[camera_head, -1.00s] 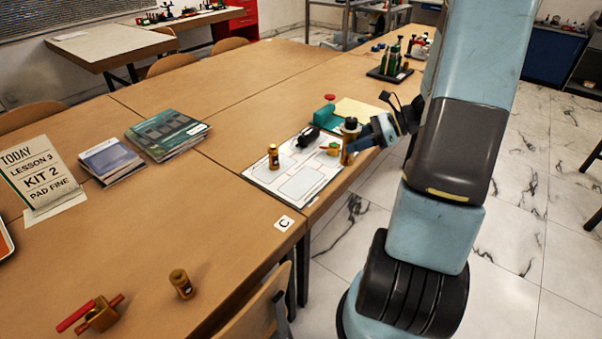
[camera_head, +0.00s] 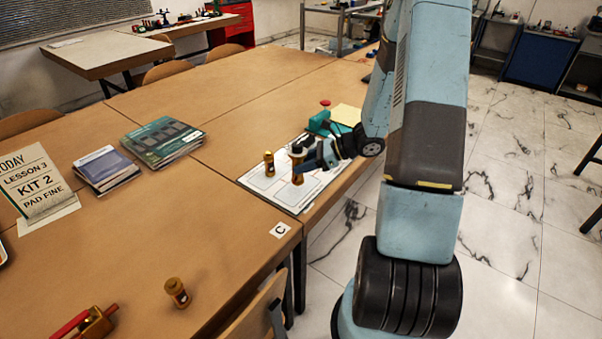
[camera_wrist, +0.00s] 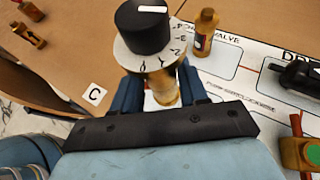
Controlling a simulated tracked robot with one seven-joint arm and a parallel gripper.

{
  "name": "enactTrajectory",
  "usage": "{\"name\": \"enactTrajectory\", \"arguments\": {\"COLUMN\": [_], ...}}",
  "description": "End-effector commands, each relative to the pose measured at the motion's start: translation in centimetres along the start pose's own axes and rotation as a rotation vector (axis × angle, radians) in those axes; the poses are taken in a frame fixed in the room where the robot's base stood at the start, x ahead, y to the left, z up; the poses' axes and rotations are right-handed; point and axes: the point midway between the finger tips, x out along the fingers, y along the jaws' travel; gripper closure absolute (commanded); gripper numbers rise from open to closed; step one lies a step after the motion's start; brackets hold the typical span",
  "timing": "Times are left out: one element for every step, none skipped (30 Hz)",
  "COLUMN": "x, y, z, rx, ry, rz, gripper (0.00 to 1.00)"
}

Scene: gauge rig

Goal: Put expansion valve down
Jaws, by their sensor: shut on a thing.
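My gripper (camera_wrist: 158,90) is shut on the expansion valve, a brass body (camera_wrist: 160,82) with a white marked dial and a black knob (camera_wrist: 144,26) on top. In the head view the valve (camera_head: 298,165) looks upright over the white printed board (camera_head: 254,184). I cannot tell whether its base touches the board. My gripper (camera_head: 310,160) reaches it from the right. In the wrist view the board (camera_wrist: 245,95) shows outlined pads with labels, partly hidden by the valve and my gripper.
A brass cylinder (camera_head: 268,164) stands on the board close left of the valve. A black part (camera_wrist: 300,74) and a green-and-red fitting (camera_wrist: 312,154) are at the right. A teal block (camera_head: 319,122) lies behind. Another brass cylinder (camera_head: 177,292) and a red-handled valve (camera_head: 88,325) are on the front table.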

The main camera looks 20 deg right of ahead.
Motion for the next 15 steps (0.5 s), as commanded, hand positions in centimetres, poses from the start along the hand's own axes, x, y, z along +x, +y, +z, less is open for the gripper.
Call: {"name": "enactTrajectory", "arguments": {"x": [0.2, 0.3, 0.5, 0.6, 0.8, 1.1, 1.3, 1.4, 1.6, 1.8, 1.9, 2.1, 2.2, 2.3, 2.4], "y": [-0.1, -0.1, -0.1, -0.1, -0.1, -0.1, -0.1, -0.1, -0.1, -0.1, -0.2, -0.2, -0.2, -0.1, -0.1], "z": [-0.1, -0.1, -0.2, -0.3, -0.4, -0.5, -0.8, -1.1, -1.5, -1.9, -2.2, -2.5, -2.8, -3.0, -3.1], "rx": [0.000, 0.000, 0.000, 0.000, 0.000, 0.000, 0.001, 0.002, 0.003, 0.003, 0.002, 0.002, 0.002, 0.001, 0.000], "ry": [0.000, 0.000, 0.000, 0.000, 0.000, 0.000, 0.000, 0.000, 0.000, -0.001, -0.001, -0.001, -0.001, -0.001, 0.000], "rz": [0.000, -0.001, -0.001, 0.000, 0.000, 0.001, 0.001, 0.000, 0.000, 0.000, 0.000, 0.000, 0.000, 0.000, 0.000], "gripper": [1.00, 1.00, 1.00, 1.00, 1.00, 1.00, 1.00, 1.00, 1.00, 1.00, 1.00, 1.00, 1.00, 1.00, 1.00]}}
